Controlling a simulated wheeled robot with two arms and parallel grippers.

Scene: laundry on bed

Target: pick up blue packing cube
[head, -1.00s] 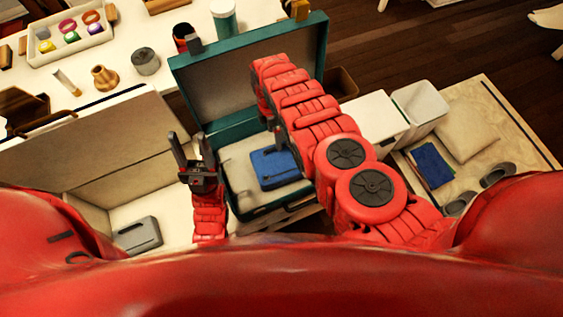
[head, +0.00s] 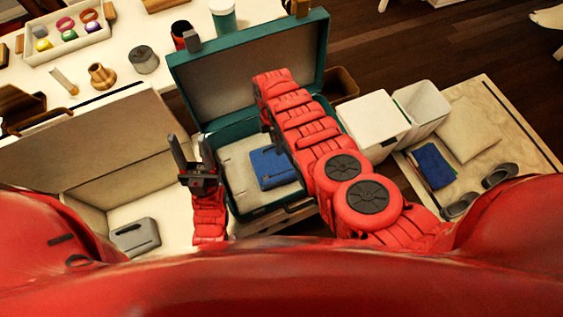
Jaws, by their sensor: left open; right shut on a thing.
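The blue packing cube (head: 272,168) lies on pale folded contents in the open teal suitcase (head: 240,207). My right arm reaches over the suitcase and hides part of its inside. My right gripper (head: 273,138) points down at the cube's far edge and is shut on it; its fingertips are mostly hidden by the arm and hard to make out. My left gripper (head: 190,155) is open and empty, fingers pointing up, just left of the suitcase.
A cream open case (head: 95,165) with a grey cube (head: 135,237) stands at left. White bins (head: 374,127) and a low bench (head: 505,120) with a blue folded item (head: 432,165), cushion and slippers are at right. A cluttered white table (head: 120,40) is behind.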

